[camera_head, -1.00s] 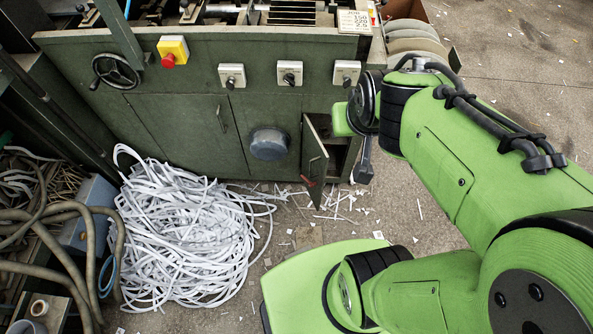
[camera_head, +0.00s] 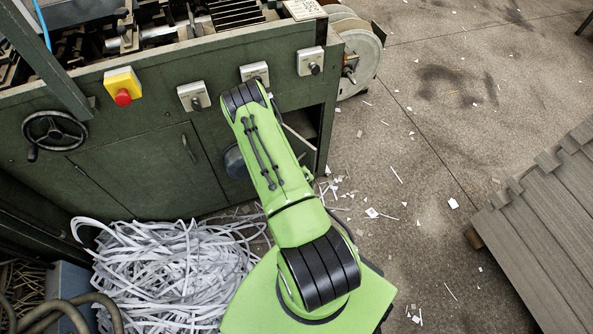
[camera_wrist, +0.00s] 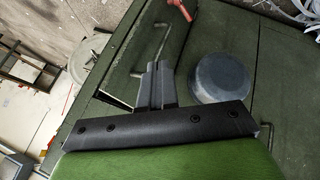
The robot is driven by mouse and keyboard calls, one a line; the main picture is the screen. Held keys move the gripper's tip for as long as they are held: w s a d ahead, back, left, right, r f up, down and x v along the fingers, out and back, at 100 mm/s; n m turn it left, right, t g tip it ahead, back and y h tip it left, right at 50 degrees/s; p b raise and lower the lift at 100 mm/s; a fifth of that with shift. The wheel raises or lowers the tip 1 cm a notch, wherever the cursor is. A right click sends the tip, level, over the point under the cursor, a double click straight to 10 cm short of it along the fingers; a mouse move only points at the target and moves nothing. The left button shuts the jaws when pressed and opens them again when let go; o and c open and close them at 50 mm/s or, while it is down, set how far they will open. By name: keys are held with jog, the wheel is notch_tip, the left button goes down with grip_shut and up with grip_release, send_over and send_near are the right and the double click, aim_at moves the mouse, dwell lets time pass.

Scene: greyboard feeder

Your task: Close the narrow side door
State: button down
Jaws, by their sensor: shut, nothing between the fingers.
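The narrow side door (camera_wrist: 123,66) is a green panel with a thin metal handle (camera_wrist: 160,42) and a red piece (camera_wrist: 178,10) at the top of the wrist view. A dark gap shows along its edge, so it looks partly open. In the head view my arm covers most of the door, and the dark cabinet opening (camera_head: 308,122) shows beside the arm. My gripper (camera_wrist: 156,68) is shut and empty, its fingertips in front of the door near the handle. I cannot tell whether they touch it. The gripper is hidden in the head view.
The green machine (camera_head: 140,190) carries a handwheel (camera_head: 55,131) and a red button (camera_head: 123,97). A heap of white paper strips (camera_head: 165,275) lies left of my arm.

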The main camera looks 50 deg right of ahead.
jog(key=b, duration=0.3)
send_near(309, 167)
notch_tip(309, 167, down, 4)
jog(key=w+a, duration=0.2)
jog(key=d, duration=0.4)
jog(key=shift+d, duration=0.15)
jog(key=shift+s+d, duration=0.1)
jog(key=shift+d, duration=0.05)
